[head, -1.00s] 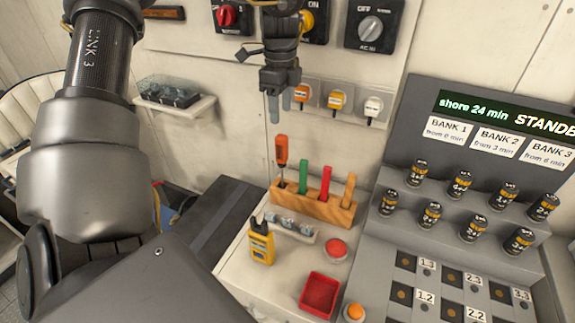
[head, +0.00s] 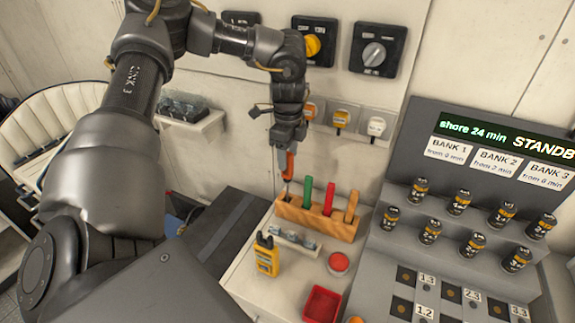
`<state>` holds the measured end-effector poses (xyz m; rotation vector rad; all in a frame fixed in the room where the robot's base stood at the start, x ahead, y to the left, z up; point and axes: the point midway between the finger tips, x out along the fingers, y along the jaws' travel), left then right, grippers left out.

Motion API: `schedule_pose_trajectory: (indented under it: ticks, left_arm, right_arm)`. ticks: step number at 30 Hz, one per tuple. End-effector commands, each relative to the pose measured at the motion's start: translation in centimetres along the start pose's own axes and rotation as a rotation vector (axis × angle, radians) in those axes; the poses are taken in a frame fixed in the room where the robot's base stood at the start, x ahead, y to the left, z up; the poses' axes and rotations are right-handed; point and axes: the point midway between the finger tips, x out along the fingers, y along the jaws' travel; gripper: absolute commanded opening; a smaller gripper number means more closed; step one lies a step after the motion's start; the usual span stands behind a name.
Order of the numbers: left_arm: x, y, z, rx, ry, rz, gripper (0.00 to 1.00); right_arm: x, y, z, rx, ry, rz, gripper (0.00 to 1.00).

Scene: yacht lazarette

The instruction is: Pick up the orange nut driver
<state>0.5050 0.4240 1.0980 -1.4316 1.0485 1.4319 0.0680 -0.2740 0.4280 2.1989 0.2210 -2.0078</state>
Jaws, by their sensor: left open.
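The orange nut driver (head: 290,168) stands upright at the left end of a wooden rack (head: 322,222), its orange handle uppermost. My left gripper (head: 287,163) points down from above, with its fingers at the handle. The fingers hide part of the handle. The jaws are open, and I cannot tell whether a finger touches the handle. My right gripper is not in view.
In the rack to the right stand a green handle (head: 307,192), a red handle (head: 328,199) and a light orange one (head: 351,206). A yellow meter (head: 266,256), a red button (head: 339,262) and a red tray (head: 321,304) are in front. Battery panel (head: 450,262) lies right.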

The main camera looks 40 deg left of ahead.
Motion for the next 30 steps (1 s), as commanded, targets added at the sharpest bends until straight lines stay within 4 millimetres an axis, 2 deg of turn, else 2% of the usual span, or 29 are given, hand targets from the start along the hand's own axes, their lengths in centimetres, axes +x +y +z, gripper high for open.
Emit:
schedule_pose_trajectory:
  ticks: [1,6,13,24,30]
  left_arm:
    - [0.5,0.1,0.1,-0.001,-0.001,0.004,0.5]
    - [1.7,0.0,0.0,-0.001,0.0,0.001,0.5]
    - [1.9,0.0,0.0,-0.001,0.0,-0.001,0.5]
    - [1.9,0.0,0.0,-0.001,-0.001,-0.001,0.02]
    - [1.8,0.0,0.0,-0.001,0.0,-0.001,0.0]
  right_arm:
    - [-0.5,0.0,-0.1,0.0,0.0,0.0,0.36]
    - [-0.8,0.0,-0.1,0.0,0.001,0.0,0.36]
    - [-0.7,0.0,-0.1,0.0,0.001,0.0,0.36]
    - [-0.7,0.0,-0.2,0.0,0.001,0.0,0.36]
    - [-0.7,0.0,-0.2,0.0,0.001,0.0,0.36]
